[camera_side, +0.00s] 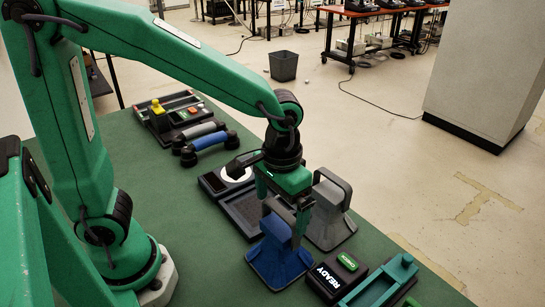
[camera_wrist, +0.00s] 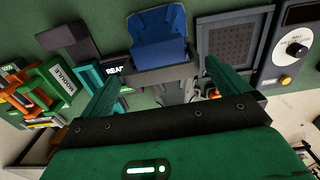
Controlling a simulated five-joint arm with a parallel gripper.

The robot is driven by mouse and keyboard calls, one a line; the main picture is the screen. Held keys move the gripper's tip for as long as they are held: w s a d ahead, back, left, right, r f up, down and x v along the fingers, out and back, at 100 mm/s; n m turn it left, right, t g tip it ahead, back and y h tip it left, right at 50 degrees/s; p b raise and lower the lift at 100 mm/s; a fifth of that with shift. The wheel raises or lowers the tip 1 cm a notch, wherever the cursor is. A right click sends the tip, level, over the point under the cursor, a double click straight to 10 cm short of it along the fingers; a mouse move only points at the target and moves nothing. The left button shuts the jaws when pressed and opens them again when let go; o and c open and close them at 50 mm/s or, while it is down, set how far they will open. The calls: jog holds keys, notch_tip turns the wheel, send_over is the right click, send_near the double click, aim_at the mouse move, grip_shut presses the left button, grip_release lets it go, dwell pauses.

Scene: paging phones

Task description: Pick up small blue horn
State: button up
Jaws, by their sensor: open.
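The small blue horn (camera_side: 279,262) stands on the green table in the side view, wide blue base down and a blue upright loop on top. In the wrist view the blue horn (camera_wrist: 158,38) shows beyond the space between the two green fingers of my gripper (camera_wrist: 160,80). A dark bar crosses between the fingers there.
A grey horn (camera_side: 331,233) of like shape stands right beside the blue one. A black READY box (camera_side: 335,277) and a teal device (camera_side: 380,284) lie at the right. A dark panel with a white dial (camera_side: 235,175) and a blue handset (camera_side: 209,141) lie behind.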

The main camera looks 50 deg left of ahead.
aim_at(281, 225)
jog(key=shift+f, duration=0.25)
jog(key=shift+f, duration=2.55)
jog(key=shift+w, duration=0.1)
jog(key=c, duration=1.3)
